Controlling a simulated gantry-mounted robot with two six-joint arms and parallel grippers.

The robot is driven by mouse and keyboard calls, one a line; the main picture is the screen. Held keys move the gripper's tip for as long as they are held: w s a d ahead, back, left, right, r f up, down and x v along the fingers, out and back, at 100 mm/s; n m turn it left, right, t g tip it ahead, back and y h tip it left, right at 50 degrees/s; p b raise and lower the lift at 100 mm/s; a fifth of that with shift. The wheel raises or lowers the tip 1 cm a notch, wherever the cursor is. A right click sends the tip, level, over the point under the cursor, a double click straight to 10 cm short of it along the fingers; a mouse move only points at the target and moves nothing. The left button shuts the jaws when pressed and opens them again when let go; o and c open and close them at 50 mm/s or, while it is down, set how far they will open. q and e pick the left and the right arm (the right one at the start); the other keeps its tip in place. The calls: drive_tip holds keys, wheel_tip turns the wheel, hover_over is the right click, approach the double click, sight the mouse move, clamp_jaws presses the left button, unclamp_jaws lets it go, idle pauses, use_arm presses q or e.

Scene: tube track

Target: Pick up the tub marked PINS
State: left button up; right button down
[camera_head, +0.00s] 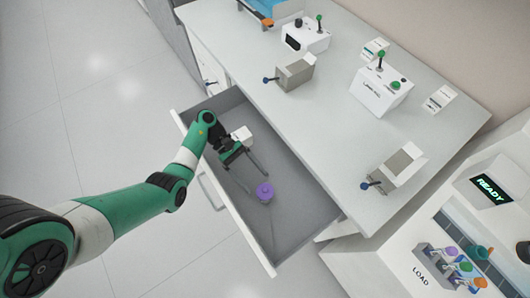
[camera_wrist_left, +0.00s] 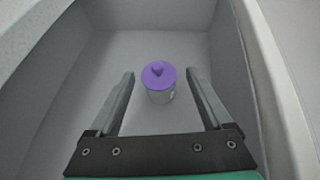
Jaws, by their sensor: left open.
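A small round tub (camera_head: 265,193) with a purple knobbed lid stands upright in the open drawer (camera_head: 215,215). In the left wrist view the tub (camera_wrist_left: 158,84) has a pale body; any marking on it is too small to read. My left gripper (camera_head: 257,182) reaches down into the drawer and is open. In the left wrist view its two fingers (camera_wrist_left: 162,75) point toward the tub, one to each side, with gaps on both sides. It holds nothing. My right gripper is not in view.
The drawer's walls (camera_wrist_left: 285,85) rise around the gripper. White devices with levers (camera_head: 381,88) and grey-topped boxes (camera_head: 295,73) stand on the counter above. A station reading READY (camera_head: 490,188), with colored-cap tubes beside LOAD, is at right.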

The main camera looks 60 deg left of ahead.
sight(265, 189)
use_arm(q)
drive_tip(key=shift+w+d+f, duration=0.15)
drive_tip(key=shift+d+f, duration=0.05)
drive_tip(key=shift+d, duration=0.15)
drive_tip(key=b+x, duration=0.1)
drive_tip(key=x, duration=0.4)
drive_tip(key=shift+w+f, duration=0.15)
drive_tip(key=shift+f, duration=0.05)
drive_tip(key=shift+a, duration=0.1)
drive_tip(key=shift+c, duration=0.4)
drive_tip(key=c, duration=1.2)
clamp_jaws()
drive_tip(key=shift+f, duration=0.15)
